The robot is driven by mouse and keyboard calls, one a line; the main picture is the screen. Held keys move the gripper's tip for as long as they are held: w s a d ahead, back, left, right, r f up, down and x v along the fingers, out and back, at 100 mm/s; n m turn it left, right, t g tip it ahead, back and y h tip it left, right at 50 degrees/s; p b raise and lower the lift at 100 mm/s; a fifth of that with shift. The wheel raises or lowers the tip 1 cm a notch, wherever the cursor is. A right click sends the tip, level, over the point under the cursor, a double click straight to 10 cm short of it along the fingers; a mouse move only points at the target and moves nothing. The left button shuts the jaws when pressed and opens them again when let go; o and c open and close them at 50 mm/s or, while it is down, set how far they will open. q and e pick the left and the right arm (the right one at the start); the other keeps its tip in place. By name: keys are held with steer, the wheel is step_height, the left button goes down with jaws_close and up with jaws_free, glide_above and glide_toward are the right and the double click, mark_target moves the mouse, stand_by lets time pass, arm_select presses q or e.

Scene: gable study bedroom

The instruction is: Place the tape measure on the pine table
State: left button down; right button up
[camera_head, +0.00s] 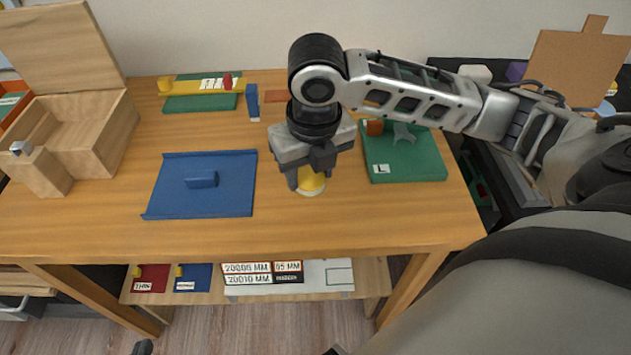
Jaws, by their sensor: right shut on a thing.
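My right gripper (311,180) comes in from the right and points down over the middle of the pine table (285,225). It is shut on a yellow, rounded thing (312,183), which looks like the tape measure. The fingers and palm hide much of it. It is at or just above the bare tabletop; I cannot tell whether it touches.
A blue tray (165,195) lies left of the gripper, and a green board (415,165) lies to the right. An open wooden box (105,135) stands at the far left. A green-and-yellow fixture (200,103) sits at the back. The table's front strip is clear.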

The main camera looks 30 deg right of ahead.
mark_target(316, 185)
steer(key=shift+w+d+f, duration=0.2)
steer(key=shift+d+f, duration=0.4)
steer(key=shift+f, duration=0.2)
step_height(316, 185, down, 2)
steer(key=shift+d+f+b, duration=0.15)
steer(key=shift+f+b, duration=0.1)
steer(key=shift+b, duration=0.25)
arm_select(q)
steer(key=shift+w, duration=0.15)
arm_select(e)
steer(key=shift+f, duration=0.35)
steer(key=shift+f, duration=0.1)
steer(key=o, duration=1)
arm_select(q)
steer(key=shift+f, duration=0.15)
arm_select(e)
steer(key=r+p, duration=0.1)
steer(key=r, duration=0.6)
steer(key=s+r+p, duration=0.1)
steer(key=r, duration=0.3)
steer(key=shift+s+r+p, duration=0.1)
steer(key=shift+r+p, duration=0.05)
steer(key=shift+p, duration=0.2)
arm_select(q)
steer(key=shift+a+r, duration=0.15)
steer(key=shift+r, duration=0.3)
arm_select(e)
steer(key=shift+s+r, duration=0.1)
steer(key=shift+r, duration=0.35)
